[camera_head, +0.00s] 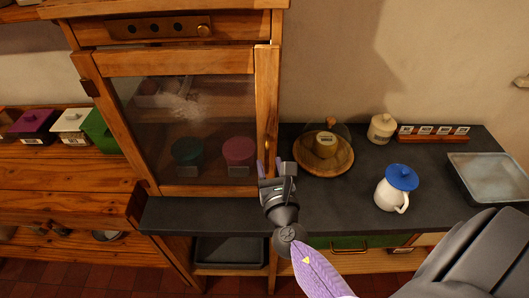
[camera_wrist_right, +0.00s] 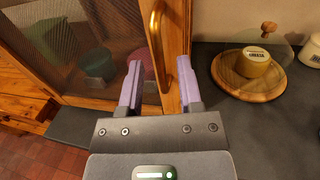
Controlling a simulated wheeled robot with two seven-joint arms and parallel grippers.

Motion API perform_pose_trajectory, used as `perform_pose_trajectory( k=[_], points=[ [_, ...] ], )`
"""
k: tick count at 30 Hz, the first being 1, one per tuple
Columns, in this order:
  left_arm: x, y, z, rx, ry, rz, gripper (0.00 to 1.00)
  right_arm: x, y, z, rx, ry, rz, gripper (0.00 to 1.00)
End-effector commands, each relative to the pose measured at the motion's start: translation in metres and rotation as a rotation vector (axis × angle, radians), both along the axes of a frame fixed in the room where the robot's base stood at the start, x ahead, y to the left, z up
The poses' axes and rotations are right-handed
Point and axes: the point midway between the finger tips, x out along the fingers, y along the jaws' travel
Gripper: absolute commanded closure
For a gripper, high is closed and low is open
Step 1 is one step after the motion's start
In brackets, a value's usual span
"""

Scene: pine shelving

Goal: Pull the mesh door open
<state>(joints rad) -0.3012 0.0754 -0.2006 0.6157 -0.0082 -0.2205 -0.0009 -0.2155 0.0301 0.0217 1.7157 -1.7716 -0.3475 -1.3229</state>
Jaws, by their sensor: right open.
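The mesh door (camera_head: 190,105) is a wood-framed dark mesh panel on the pine cabinet, and it looks closed. Its brass handle (camera_wrist_right: 157,38) is a vertical bar on the door's right stile; it shows as a thin bar in the head view (camera_head: 268,145). My right gripper (camera_head: 269,168) is open at the lower end of the handle. In the right wrist view its two purple fingers (camera_wrist_right: 159,85) point towards the door, with the handle's lower part in line with the gap between them. I cannot tell whether they touch it. My left gripper is not in view.
Behind the mesh stand a green container (camera_head: 187,152) and a pink container (camera_head: 239,151). On the dark counter (camera_head: 340,200) to the right are a wooden board under a glass dome (camera_head: 325,150), a white jug with a blue lid (camera_head: 397,188) and a grey tray (camera_head: 490,178).

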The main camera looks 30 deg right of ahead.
Motion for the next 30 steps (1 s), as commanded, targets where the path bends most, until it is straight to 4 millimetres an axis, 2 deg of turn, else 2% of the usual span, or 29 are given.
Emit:
perform_pose_trajectory(
  k=[3, 6, 16, 22, 23, 30],
  points=[
    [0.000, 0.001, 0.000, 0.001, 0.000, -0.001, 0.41, 0.019, -0.007, 0.000, 0.002, -0.002, 0.001, 0.55],
    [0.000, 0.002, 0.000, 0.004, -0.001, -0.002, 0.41, 0.027, -0.010, -0.001, 0.003, 0.001, 0.000, 0.55],
    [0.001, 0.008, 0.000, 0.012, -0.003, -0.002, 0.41, 0.032, -0.012, -0.001, 0.004, 0.002, 0.001, 0.55],
    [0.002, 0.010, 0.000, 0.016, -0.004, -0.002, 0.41, 0.032, -0.011, -0.001, 0.004, 0.002, 0.001, 0.97],
    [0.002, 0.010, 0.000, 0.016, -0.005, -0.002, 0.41, 0.032, -0.011, -0.001, 0.004, 0.002, 0.001, 1.00],
    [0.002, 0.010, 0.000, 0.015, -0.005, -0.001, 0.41, 0.031, -0.011, -0.001, 0.004, 0.002, 0.001, 1.00]
  ],
)
